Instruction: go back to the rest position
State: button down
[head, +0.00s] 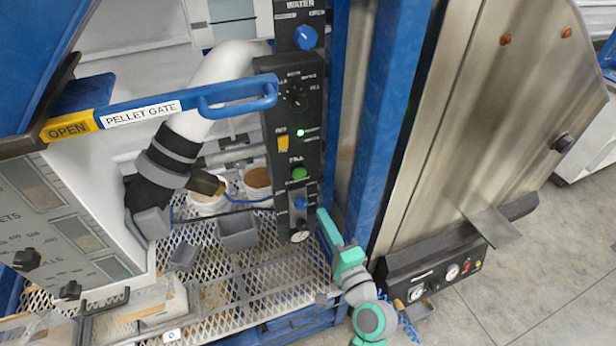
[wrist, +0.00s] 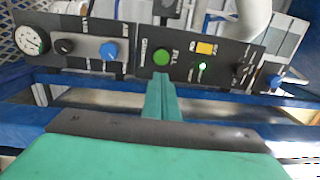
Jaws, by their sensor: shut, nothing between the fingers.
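My gripper (head: 324,216) is teal and points up and to the left, beside the lower end of the black control panel (head: 270,120). In the wrist view its fingers (wrist: 161,86) are together, with nothing between them. Their tips appear just below the green button (wrist: 161,57) in that picture. I cannot tell whether they touch the panel. The green button also shows in the head view (head: 299,173), above and left of the fingertips.
A blue post (head: 391,110) stands right of the panel. A steel cabinet (head: 480,130) stands further right. A blue pellet gate handle (head: 190,100) crosses at upper left. Mesh shelf (head: 240,285) with bins lies left of my arm. Floor (head: 540,270) is open at lower right.

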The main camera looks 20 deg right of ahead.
jog(key=s+a+f+n+g+h, duration=0.2)
jog(key=s+a+f, duration=0.3)
jog(key=s+f, duration=0.15)
jog(key=s+a+f+n+g+h, duration=0.1)
jog(key=s+a+f+n, duration=0.2)
jog(key=s+a+f, duration=0.4)
jog(key=s+a+r+n+y, duration=0.1)
jog(key=s+a+n, duration=0.3)
jog(key=s, duration=0.5)
jog(key=s+a+r+n+y, duration=0.1)
jog(key=s+a+n, duration=0.3)
jog(key=s+n, duration=0.4)
jog(key=shift+s+r+n, duration=0.15)
jog(key=shift+s+n, duration=0.15)
jog(key=shift+s, duration=0.9)
jog(key=shift+w, duration=0.1)
